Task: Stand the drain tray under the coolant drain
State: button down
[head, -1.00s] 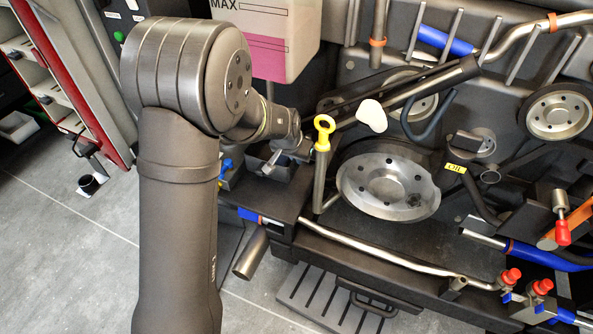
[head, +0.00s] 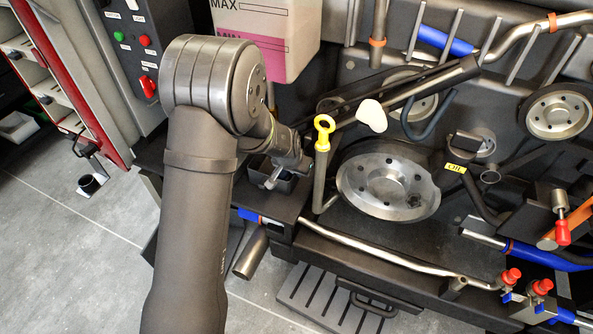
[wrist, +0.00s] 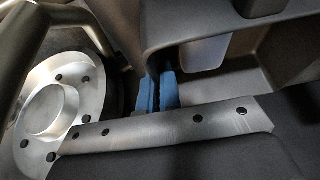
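My gripper (head: 300,167) is beside the small dark open bin, left of the yellow-ringed dipstick; its fingers are hard to make out in the head view. In the wrist view two narrow blue shapes (wrist: 157,92) stand close together beyond a bolted metal strip; I cannot tell if they are my fingertips or how far apart they are. I see nothing held. I cannot pick out the drain tray for sure. A slotted dark platform (head: 325,300) lies low at the front. A short open pipe stub (head: 251,254) points down left of it; I cannot tell if it is the coolant drain.
The dark bin (head: 286,183) holds a metal tool. The yellow-ringed dipstick (head: 323,135) and large pulley (head: 388,182) are close on the right; the pulley also fills the wrist view's left (wrist: 52,115). Red-capped valves (head: 511,276) sit lower right.

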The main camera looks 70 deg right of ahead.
jog(key=c, duration=1.6)
grip_release()
jog(key=shift+c, duration=0.2)
jog(key=v, duration=1.2)
jog(key=x, duration=1.2)
jog(key=shift+r, duration=0.15)
